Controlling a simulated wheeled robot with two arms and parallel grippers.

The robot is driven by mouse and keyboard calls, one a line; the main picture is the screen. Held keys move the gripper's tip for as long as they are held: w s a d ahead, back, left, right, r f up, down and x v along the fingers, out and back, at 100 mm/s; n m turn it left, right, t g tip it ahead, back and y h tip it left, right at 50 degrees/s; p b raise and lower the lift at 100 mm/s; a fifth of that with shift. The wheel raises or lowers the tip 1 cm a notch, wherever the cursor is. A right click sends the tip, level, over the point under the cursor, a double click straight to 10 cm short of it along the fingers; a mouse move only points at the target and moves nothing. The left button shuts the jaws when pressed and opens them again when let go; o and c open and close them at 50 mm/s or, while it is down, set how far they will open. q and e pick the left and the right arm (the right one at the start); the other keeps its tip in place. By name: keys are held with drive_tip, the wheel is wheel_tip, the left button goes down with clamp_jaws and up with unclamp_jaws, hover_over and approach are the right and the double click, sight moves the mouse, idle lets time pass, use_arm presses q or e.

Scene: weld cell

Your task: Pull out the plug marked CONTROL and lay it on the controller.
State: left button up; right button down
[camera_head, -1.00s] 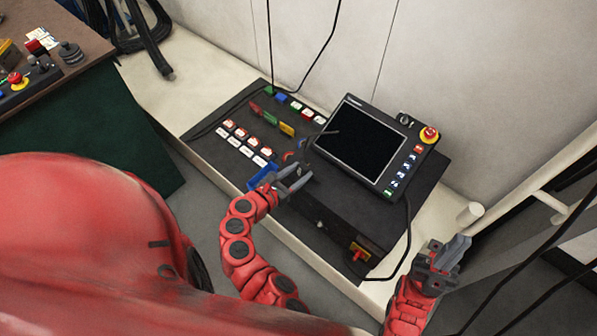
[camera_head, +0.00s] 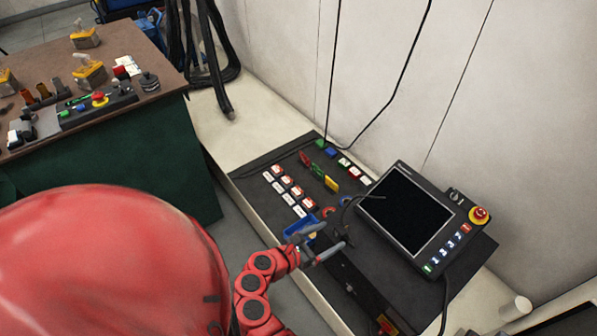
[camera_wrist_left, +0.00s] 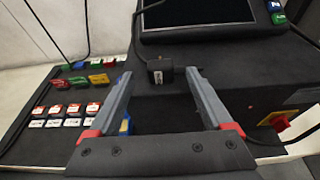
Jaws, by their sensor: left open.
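The black controller (camera_head: 270,190) is a low sloped cabinet by the wall, with labelled switches and a tilted screen unit (camera_head: 405,212). In the left wrist view a small black plug (camera_wrist_left: 160,72) with a white label stands on its dark top; a black cable arcs from it. The label is too small to read. My left gripper (camera_head: 334,235) is open over the cabinet's front part. In the left wrist view its two fingers point at the plug, one on each side, with gaps; I cannot tell how deep the plug lies between them. My right gripper is not in view.
A blue holder (camera_head: 300,228) sits close beside my left gripper at the cabinet's front edge. A red emergency stop (camera_head: 479,215) is on the screen unit's right. A brown-topped bench (camera_head: 150,105) with tools stands at the left. Thick black cables (camera_head: 215,60) hang behind it.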

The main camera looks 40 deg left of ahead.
use_arm(q)
drive_tip(key=b+v, duration=0.2)
drive_tip(key=v, duration=1.1)
drive_tip(key=shift+s, duration=0.15)
idle(0.4)
